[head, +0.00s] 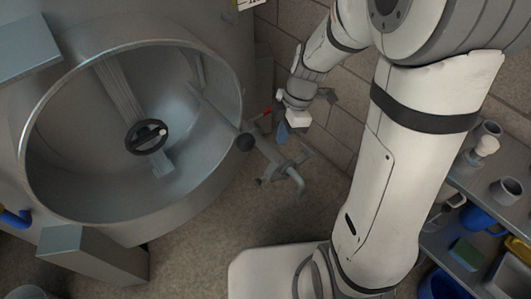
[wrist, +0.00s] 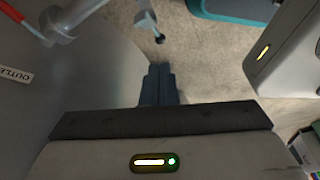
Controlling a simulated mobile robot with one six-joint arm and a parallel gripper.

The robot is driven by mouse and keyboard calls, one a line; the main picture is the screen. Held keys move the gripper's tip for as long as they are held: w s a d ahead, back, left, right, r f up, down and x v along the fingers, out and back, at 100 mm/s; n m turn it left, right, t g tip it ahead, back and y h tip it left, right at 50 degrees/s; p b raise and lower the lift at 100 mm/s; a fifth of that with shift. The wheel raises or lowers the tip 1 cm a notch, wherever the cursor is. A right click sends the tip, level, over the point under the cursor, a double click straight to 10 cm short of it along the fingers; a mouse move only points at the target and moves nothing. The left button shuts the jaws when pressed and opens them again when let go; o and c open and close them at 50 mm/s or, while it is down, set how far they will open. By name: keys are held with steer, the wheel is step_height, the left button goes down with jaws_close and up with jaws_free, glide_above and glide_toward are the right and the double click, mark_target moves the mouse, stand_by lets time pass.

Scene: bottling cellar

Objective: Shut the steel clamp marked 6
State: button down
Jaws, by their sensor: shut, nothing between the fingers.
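No clamp with a readable 6 shows in either view. In the head view, my gripper (head: 282,133) points down just right of the big steel tank, beside a steel outlet fitting (head: 290,172) with a bent spout. The wrist view shows my gripper's dark fingers (wrist: 158,84) together and empty above the floor. A red-handled lever (head: 266,112) is close to the gripper's left in the head view; the wrist view shows a red handle (wrist: 15,14) at upper left. Part of the outlet fitting is hidden behind my gripper.
The tank's round steel opening (head: 232,85) holds a black handwheel (head: 147,137). An OUTLET label (wrist: 14,75) is on the tank. A shelf with cups (head: 506,191) stands right. Bare floor (head: 200,225) lies below the fitting.

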mark_target(268, 174)
steer(key=a+f+n+b, duration=0.1)
steer(key=f, duration=0.4)
steer(key=a+f+n+b, duration=0.1)
steer(key=f, duration=0.4)
steer(key=a+f+n+b, duration=0.1)
steer(key=a+f+b, duration=0.1)
steer(key=f, duration=0.3)
steer(key=shift+s+n+g, duration=0.15)
steer(key=shift+n+g, duration=0.15)
